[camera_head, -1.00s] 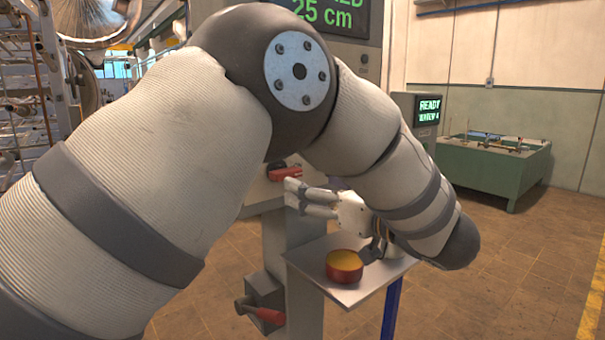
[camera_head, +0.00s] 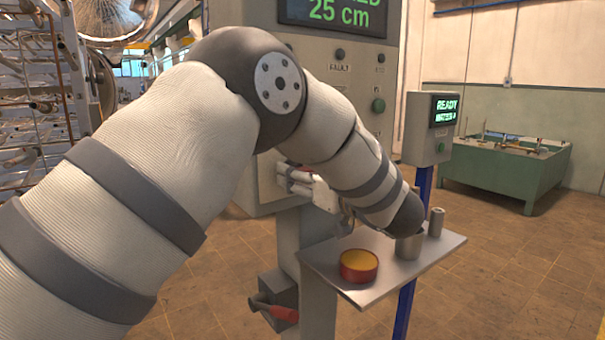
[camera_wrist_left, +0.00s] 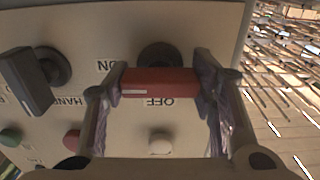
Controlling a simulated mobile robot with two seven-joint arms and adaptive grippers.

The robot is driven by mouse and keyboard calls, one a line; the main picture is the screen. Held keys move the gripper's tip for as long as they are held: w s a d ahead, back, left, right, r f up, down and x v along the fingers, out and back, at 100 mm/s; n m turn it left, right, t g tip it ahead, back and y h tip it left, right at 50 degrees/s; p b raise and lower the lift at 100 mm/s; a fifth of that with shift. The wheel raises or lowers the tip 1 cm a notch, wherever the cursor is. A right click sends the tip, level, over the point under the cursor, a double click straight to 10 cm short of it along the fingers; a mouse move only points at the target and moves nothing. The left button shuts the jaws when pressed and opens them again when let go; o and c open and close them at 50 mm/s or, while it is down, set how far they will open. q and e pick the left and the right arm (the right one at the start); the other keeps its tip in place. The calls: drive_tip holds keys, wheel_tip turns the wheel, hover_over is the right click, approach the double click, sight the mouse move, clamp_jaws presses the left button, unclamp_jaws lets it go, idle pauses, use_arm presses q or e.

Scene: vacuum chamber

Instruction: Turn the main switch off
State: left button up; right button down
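The main switch is a red bar handle (camera_wrist_left: 160,82) on a dark round base, with ON and OFF printed beside it, upside down in the left wrist view. The bar lies across that picture. My left gripper (camera_wrist_left: 161,84) is at the panel with one finger at each end of the bar. The fingers are wide apart; whether they press on the bar I cannot tell. In the head view my left gripper (camera_head: 287,175) reaches the lower front of the grey cabinet (camera_head: 256,190), and the fingers hide most of the switch. My right gripper is not in view.
A black selector knob (camera_wrist_left: 30,80) and green and red buttons sit near the switch. Below the cabinet are a small shelf (camera_head: 440,257) with a red-and-yellow round tin (camera_head: 359,266) and metal cylinders, and a red-handled lever (camera_head: 275,310). A green bench (camera_head: 500,178) stands right.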

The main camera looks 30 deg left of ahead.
use_arm(q)
drive_tip(key=shift+n, duration=0.3)
drive_tip(key=n, duration=0.3)
drive_tip(key=shift+n, duration=0.4)
drive_tip(key=n, duration=1.3)
drive_tip(key=shift+n, duration=0.3)
drive_tip(key=o, duration=1.2)
drive_tip(key=shift+c, duration=0.2)
